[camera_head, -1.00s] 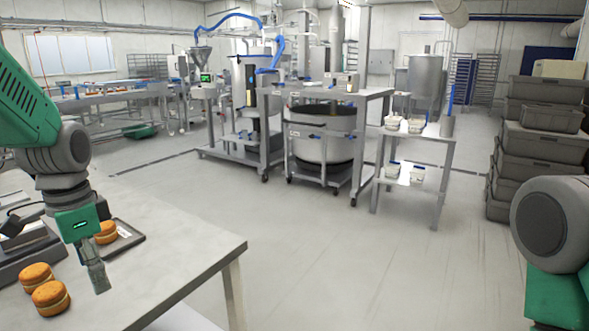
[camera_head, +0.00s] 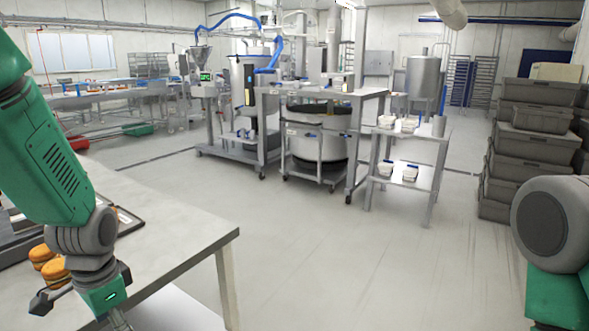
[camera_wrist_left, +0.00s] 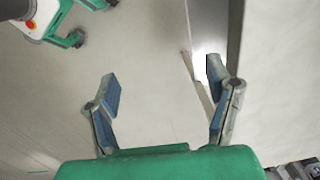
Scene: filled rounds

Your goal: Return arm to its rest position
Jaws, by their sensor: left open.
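My left arm comes in from the left in the head view, with the left gripper (camera_head: 118,318) low at the front side of the table, cut off by the bottom edge. In the left wrist view the gripper (camera_wrist_left: 165,95) is open, its two fingers wide apart with nothing between them. Bare floor lies beyond the fingers. Only a grey joint and green link of my right arm show at the right edge of the head view; its gripper is out of view.
A light table (camera_head: 175,240) stands at the left. Filled rounds (camera_head: 52,268) and a dark tray (camera_head: 128,222) on it are partly hidden by my arm. Stacked grey crates (camera_head: 528,155) stand at the right. A steel rack (camera_head: 408,175) stands farther back. The middle floor is free.

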